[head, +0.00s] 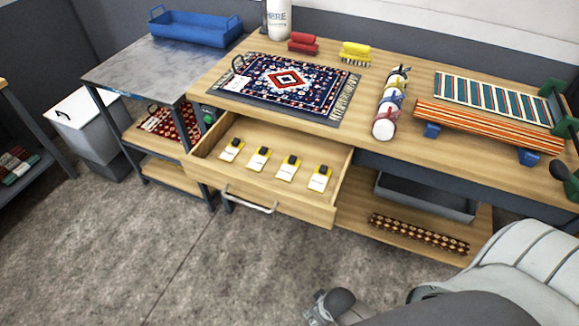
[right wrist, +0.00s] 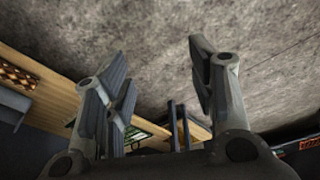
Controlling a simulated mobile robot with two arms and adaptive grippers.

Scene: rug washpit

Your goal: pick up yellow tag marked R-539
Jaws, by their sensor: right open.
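Several yellow and white tags with black tops lie in a row in the open wooden drawer (head: 225,185): a leftmost tag (head: 229,154), a second tag (head: 257,160), a third tag (head: 286,171) and a rightmost tag (head: 319,181). Their markings are too small to read, so I cannot tell which is R-539. My right gripper (head: 323,307) is low at the bottom of the head view, in front of the drawer and apart from it. In the right wrist view its fingers (right wrist: 162,65) are spread and empty, with floor beyond. My left gripper is not in view.
The drawer hangs out of a wooden bench (head: 405,157) that holds a patterned rug (head: 300,80), cloth rolls, brushes and a striped rug. A steel side table (head: 150,68) with a blue tray (head: 195,28) adjoins it. A lower shelf holds a grey bin (head: 425,195). Floor in front is clear.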

